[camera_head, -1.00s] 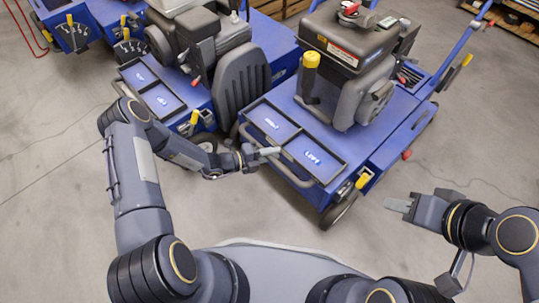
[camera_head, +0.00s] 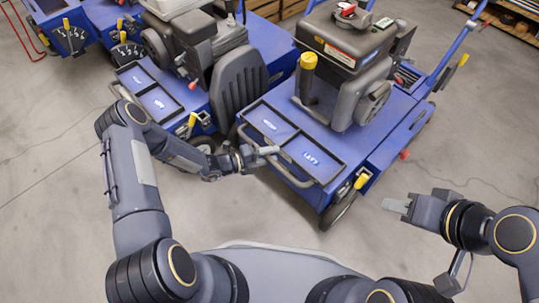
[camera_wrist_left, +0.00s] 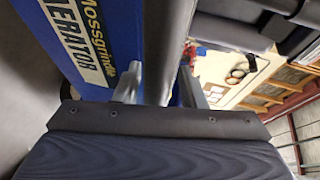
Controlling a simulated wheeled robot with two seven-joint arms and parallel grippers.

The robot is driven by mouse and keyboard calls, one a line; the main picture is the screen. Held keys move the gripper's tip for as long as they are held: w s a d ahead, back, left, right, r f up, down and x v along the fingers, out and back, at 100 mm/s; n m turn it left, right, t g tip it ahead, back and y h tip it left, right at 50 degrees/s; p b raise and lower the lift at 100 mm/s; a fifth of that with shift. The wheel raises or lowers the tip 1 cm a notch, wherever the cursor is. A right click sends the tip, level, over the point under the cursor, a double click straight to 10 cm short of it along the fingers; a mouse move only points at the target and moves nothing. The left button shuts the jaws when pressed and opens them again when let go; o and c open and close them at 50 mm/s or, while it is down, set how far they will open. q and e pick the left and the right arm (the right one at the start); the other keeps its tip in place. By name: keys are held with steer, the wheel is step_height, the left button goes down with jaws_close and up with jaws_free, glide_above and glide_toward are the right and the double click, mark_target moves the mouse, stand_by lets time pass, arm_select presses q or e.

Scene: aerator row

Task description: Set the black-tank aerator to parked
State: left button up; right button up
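The aerator (camera_head: 402,147) at right has a blue deck and a dark tank (camera_head: 345,40) with a red cap. A yellow-topped dark post (camera_head: 308,62) stands beside its engine. A yellow-handled lever (camera_head: 361,181) sits at its front right corner. A grey bar (camera_head: 290,178) runs along its front edge. My left gripper (camera_head: 268,150) is at the left part of this bar. In the left wrist view a grey bar (camera_wrist_left: 168,35) passes between its spread fingers (camera_wrist_left: 160,88), with narrow gaps. My right gripper (camera_head: 397,206) is empty over the floor; its finger gap is not visible.
More blue machines (camera_head: 70,38) with scale plates stand far left. Clear floor (camera_head: 440,250) lies at front right. Shelving stands at top right.

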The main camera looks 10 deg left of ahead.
arm_select(q)
steer(key=shift+r, duration=0.15)
steer(key=p+v, duration=0.2)
steer(key=v, duration=0.5)
steer(key=shift+s+a, duration=0.2)
steer(key=shift+a, duration=0.15)
steer(key=b+x, duration=0.1)
steer(key=x, duration=0.1)
steer(key=b+x, duration=0.1)
steer(key=x, duration=0.1)
steer(key=b+x, duration=0.2)
steer(key=shift+d+f, duration=0.35)
steer(key=shift+d, duration=0.1)
